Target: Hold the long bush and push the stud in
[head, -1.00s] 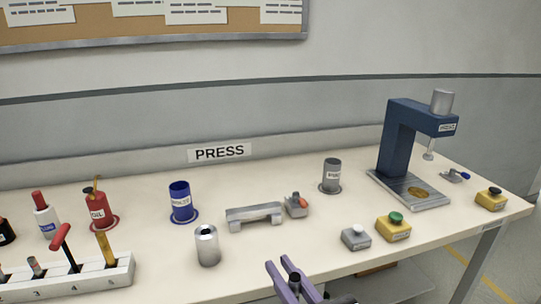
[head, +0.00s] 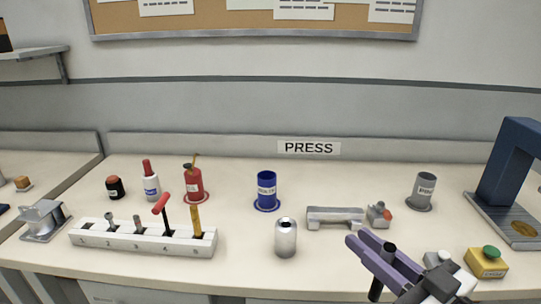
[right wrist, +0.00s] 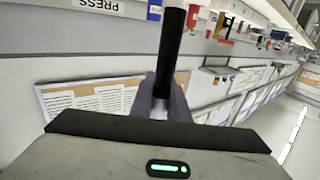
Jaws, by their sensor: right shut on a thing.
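A silver cylinder with a dark hole in its top, seemingly the long bush (head: 286,240), stands upright on the bench in the head view. My right gripper (head: 358,238), with purple fingers, is to the right of it and apart from it. It is shut on a dark rod (head: 376,289), which I take to be the stud. The rod sticks out on both sides of the fingers. In the right wrist view the black rod (right wrist: 172,60) stands up between the fingers. My left gripper is not in view.
A white numbered tool rack (head: 145,241) is at front left. A blue cup (head: 267,190), a grey cup (head: 424,188) and a grey bridge-shaped block (head: 335,217) stand behind. The blue press (head: 510,165) and a green-button box (head: 487,262) are at right. Bench around the silver cylinder is clear.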

